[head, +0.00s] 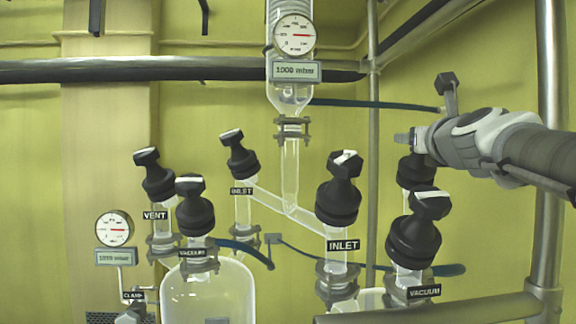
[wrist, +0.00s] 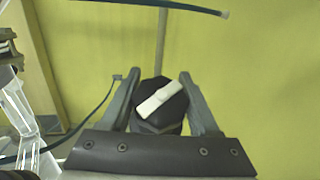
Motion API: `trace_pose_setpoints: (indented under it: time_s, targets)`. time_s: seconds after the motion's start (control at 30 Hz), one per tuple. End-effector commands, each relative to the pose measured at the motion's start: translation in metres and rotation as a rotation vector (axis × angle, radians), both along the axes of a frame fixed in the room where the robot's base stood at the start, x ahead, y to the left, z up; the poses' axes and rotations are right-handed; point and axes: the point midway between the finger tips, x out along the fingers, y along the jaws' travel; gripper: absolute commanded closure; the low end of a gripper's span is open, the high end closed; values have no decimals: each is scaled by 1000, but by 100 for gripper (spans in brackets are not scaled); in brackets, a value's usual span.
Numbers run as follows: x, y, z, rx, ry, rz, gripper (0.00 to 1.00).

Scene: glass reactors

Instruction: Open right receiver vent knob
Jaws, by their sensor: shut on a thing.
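The right receiver vent knob (head: 417,172) is black and stands behind the right vacuum knob (head: 414,240), which hides its lower part; its own label does not show. My gripper (head: 412,138) reaches in from the right at its top. In the wrist view the vent knob (wrist: 160,108) sits between the two fingers of my gripper (wrist: 160,90), which are shut on it. A white bar on its top slants from lower left to upper right.
The right inlet knob (head: 340,190) stands close on the left. Left vent (head: 154,175), left inlet (head: 238,155) and left vacuum (head: 194,205) knobs are farther left. A steel post (head: 550,150) rises at the right, and a rail (head: 430,308) crosses in front.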

Motion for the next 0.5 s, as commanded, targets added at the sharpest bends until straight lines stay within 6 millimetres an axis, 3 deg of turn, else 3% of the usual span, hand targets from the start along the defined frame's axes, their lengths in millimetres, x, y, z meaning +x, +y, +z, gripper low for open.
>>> trace_pose_setpoints:
  time_s: [0.03,0.5]
  targets:
    - [1,0,-8,-14,1,22,94]
    - [1,8,-3,-143,26,251,94]
